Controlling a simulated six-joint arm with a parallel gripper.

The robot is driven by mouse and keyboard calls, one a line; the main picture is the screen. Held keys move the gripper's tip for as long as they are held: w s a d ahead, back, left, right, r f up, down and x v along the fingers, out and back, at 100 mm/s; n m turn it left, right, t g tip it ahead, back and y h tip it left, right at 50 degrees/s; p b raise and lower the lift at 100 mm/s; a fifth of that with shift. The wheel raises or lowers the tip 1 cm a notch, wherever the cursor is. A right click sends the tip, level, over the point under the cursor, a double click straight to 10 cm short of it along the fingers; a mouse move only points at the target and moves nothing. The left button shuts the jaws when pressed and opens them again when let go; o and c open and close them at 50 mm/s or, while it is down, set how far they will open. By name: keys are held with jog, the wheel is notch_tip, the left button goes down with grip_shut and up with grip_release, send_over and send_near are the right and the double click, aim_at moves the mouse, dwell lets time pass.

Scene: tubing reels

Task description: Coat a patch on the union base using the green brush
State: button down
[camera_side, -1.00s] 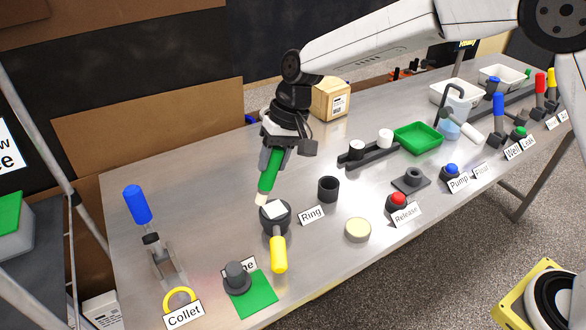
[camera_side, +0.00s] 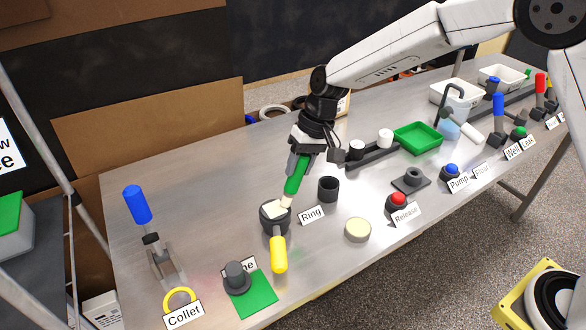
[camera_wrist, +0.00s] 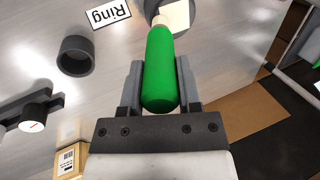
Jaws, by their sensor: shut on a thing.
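My gripper (camera_side: 299,160) is shut on the green brush (camera_side: 295,176), holding it tilted with its pale tip down. The wrist view also shows the green handle (camera_wrist: 160,75) between the two fingers. The brush tip (camera_side: 286,201) is at the right edge of a pale square patch (camera_side: 274,209) on top of a dark round body with a yellow handle (camera_side: 278,254). I cannot tell if the tip touches it. No label clearly names the union base; this dark body (camera_side: 267,224) may be it. The patch is partly visible in the wrist view (camera_wrist: 177,16).
A black ring (camera_side: 328,188) stands just right of the brush, by the Ring label (camera_side: 312,215). A cream disc (camera_side: 358,230) and red button (camera_side: 398,200) lie further right. A dark rack (camera_side: 370,156) and green tray (camera_side: 418,138) are behind. The table at left-centre is clear.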

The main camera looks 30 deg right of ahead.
jog(key=shift+a+f, duration=0.1)
jog(key=shift+f, duration=0.05)
jog(key=shift+a+r, duration=0.25)
jog(key=shift+a, duration=0.2)
jog(key=a, duration=0.5)
jog(key=shift+w+d+f, duration=0.1)
jog(key=shift+w+d, duration=0.05)
jog(key=shift+d, duration=1.45)
jog(key=shift+w+d, duration=0.15)
jog(key=shift+d, duration=1.4)
jog(key=shift+a, duration=2.9)
notch_tip(320, 180, up, 8)
jog(key=shift+a, duration=0.1)
